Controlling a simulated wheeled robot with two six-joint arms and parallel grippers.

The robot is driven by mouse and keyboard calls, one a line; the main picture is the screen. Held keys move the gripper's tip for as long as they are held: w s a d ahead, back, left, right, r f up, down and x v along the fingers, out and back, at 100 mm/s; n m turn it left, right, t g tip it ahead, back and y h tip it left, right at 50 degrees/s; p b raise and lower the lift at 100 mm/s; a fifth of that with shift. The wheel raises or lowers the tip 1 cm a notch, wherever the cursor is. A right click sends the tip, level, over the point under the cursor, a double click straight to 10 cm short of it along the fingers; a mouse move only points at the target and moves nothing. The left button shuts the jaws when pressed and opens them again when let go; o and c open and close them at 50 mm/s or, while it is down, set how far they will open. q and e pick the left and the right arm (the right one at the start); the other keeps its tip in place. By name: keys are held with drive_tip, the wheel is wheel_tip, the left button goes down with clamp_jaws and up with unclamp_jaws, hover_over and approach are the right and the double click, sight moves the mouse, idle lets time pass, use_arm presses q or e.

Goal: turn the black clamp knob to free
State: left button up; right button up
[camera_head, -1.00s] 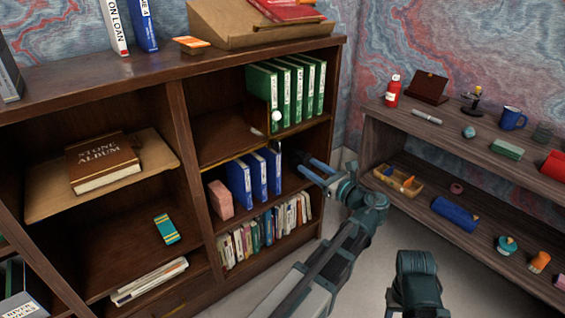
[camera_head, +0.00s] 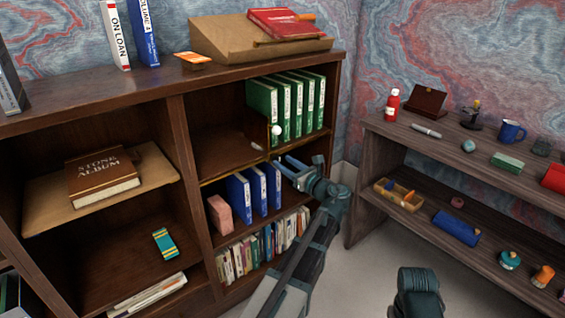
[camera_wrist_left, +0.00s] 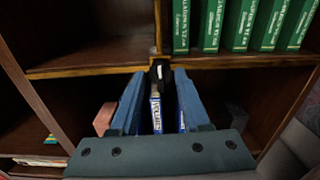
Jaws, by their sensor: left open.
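The black clamp knob (camera_wrist_left: 160,70) shows in the left wrist view at the wooden shelf's front edge, below the row of green binders. It lies between the fingertips of my left gripper (camera_wrist_left: 159,78) in that view, with a gap showing on each side. In the head view my left gripper (camera_head: 284,164) reaches up to the same shelf edge with its two blue fingers apart. I cannot make out the knob clearly in the head view. Contact between fingers and knob cannot be seen.
Blue binders (camera_head: 238,196) and a pink block (camera_head: 219,214) stand on the shelf below, close under the gripper. A side shelf (camera_head: 455,150) holds small items.

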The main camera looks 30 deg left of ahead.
use_arm(q)
drive_tip(key=shift+x, duration=0.85)
clamp_jaws()
